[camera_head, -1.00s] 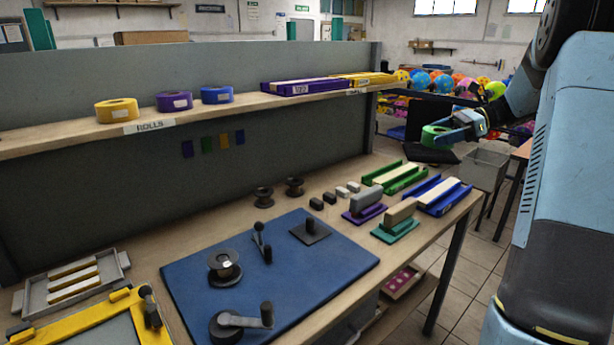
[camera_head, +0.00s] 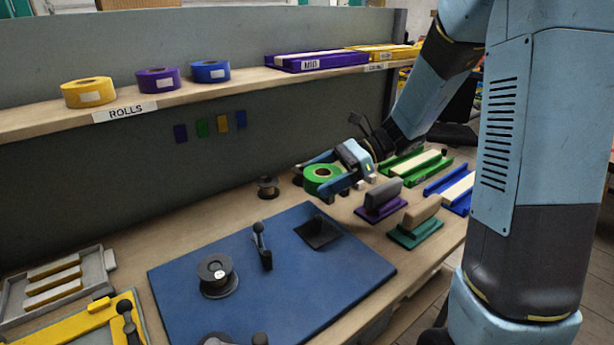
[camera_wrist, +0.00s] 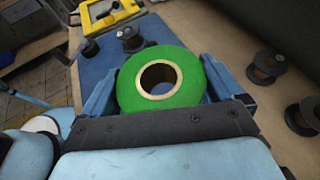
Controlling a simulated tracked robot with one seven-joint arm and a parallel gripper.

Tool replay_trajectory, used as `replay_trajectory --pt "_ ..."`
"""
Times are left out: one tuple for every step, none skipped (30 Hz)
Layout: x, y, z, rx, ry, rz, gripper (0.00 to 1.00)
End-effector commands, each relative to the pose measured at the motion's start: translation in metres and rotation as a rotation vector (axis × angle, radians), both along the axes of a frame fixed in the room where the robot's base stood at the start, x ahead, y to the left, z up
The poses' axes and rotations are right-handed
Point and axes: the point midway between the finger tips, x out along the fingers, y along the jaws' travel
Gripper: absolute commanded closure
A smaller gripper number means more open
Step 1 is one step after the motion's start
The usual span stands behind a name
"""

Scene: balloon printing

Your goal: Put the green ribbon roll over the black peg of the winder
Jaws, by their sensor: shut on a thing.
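My gripper (camera_head: 336,178) is shut on the green ribbon roll (camera_head: 311,184), a wide ring with a pale core and open hole. In the wrist view, the roll (camera_wrist: 129,88) sits between the two blue fingers, with its hole facing the camera. The winder is a blue board (camera_head: 275,300) on the bench. The roll is above the bench, behind and apart from the peg. In the wrist view I cannot make out the peg.
On the board stand a black spool (camera_head: 217,276) and a small lever (camera_head: 261,246). Another black spool (camera_head: 267,188) is behind it. Purple (camera_head: 380,204) and teal (camera_head: 416,231) handled blocks stand to the right. The shelf above holds yellow, purple and blue rolls (camera_head: 210,72).

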Motion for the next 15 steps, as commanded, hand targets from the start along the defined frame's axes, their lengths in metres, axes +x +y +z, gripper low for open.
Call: replay_trajectory --pt "-0.001 0.005 -0.002 0.000 0.000 0.006 0.38" --pt "-0.002 0.007 -0.002 0.000 0.000 0.010 0.38" --pt "-0.002 0.009 -0.003 0.000 0.000 0.013 0.38" --pt "-0.003 0.010 -0.004 0.000 0.000 0.015 0.38" --pt "-0.003 0.012 -0.005 0.000 0.001 0.017 0.38" --pt "-0.004 0.013 -0.006 0.000 0.001 0.020 0.38" --pt "-0.004 0.013 -0.007 0.000 0.000 0.022 0.38" --pt "-0.004 0.014 -0.008 0.000 0.001 0.022 0.38" --pt "-0.004 0.015 -0.010 0.000 0.001 0.024 0.38" --pt "-0.004 0.015 -0.011 0.001 0.001 0.026 0.38" --pt "-0.004 0.016 -0.013 0.001 0.001 0.026 0.38" --pt "-0.005 0.016 -0.015 0.000 0.000 0.027 0.38" --pt "-0.005 0.016 -0.016 0.000 0.000 0.027 0.38" --pt "-0.005 0.016 -0.018 0.000 0.000 0.027 0.38" --pt "-0.005 0.016 -0.020 0.000 0.000 0.027 0.38"
